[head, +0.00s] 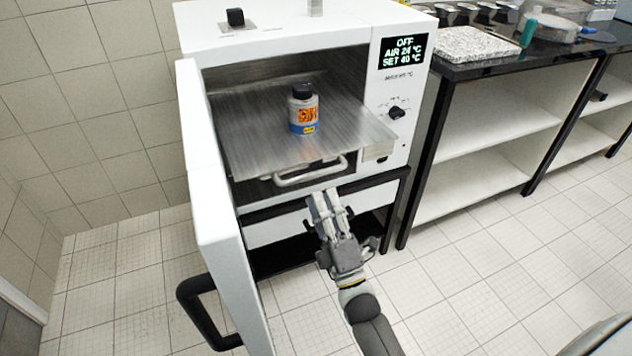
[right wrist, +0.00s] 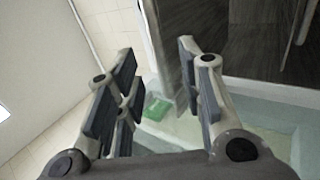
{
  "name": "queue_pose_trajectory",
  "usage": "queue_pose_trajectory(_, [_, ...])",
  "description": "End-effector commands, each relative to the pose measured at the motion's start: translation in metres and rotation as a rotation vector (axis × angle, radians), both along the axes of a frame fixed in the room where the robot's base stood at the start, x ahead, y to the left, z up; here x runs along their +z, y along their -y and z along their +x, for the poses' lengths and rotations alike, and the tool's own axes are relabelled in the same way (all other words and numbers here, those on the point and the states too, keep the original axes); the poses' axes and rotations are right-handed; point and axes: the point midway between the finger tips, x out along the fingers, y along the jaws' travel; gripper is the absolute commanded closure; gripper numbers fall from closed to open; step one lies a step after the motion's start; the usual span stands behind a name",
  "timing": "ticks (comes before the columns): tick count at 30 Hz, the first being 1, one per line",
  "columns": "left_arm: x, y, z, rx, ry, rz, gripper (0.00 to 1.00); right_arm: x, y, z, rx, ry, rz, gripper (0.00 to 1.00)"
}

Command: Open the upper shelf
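The upper shelf (head: 260,125) is a brushed metal plate in the open white oven (head: 285,32). Its front right corner overlaps the oven's front frame, so it sticks out some way. A pale bar handle (head: 312,172) sits just below its front edge; I cannot tell for sure which shelf bears it. A bottle (head: 303,110) with a dark cap and an orange and blue label stands upright on the shelf. My right gripper (head: 325,200) is below and in front of the handle, apart from it. In the right wrist view its fingers (right wrist: 160,60) are spread and empty. My left gripper is out of view.
The oven door (head: 215,215) stands open at the left, with a black handle (head: 205,310). The display (head: 405,50) reads OFF. A black-topped bench (head: 480,68) with white shelves stands at the right. Tiled floor (head: 450,270) is clear in front.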

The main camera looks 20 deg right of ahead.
Motion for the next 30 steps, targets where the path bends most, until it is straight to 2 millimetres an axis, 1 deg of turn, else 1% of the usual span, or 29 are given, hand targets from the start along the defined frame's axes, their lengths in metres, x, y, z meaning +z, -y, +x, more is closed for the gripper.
queue_pose_trajectory(1, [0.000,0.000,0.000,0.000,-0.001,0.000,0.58,-0.007,0.001,-0.010,-0.001,-0.004,0.000,0.65])
queue_pose_trajectory(3, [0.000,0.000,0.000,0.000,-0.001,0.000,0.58,-0.014,0.001,-0.021,-0.001,-0.003,0.002,0.65])
queue_pose_trajectory(6, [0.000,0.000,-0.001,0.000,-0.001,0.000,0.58,-0.022,0.001,-0.033,-0.001,-0.002,0.003,0.65])
queue_pose_trajectory(10, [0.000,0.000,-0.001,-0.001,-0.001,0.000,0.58,-0.028,0.002,-0.043,0.000,-0.001,0.002,0.65])
queue_pose_trajectory(15, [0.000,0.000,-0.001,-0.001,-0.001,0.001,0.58,-0.030,0.002,-0.046,0.001,0.001,0.001,0.65])
queue_pose_trajectory(27, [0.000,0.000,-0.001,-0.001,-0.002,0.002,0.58,-0.030,0.002,-0.046,0.000,0.000,0.002,0.65])
queue_pose_trajectory(29, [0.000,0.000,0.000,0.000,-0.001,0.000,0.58,-0.034,0.002,-0.044,0.006,-0.015,0.011,0.65])
queue_pose_trajectory(30, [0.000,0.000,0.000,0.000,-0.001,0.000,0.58,-0.039,0.001,-0.043,0.015,-0.039,0.025,0.65])
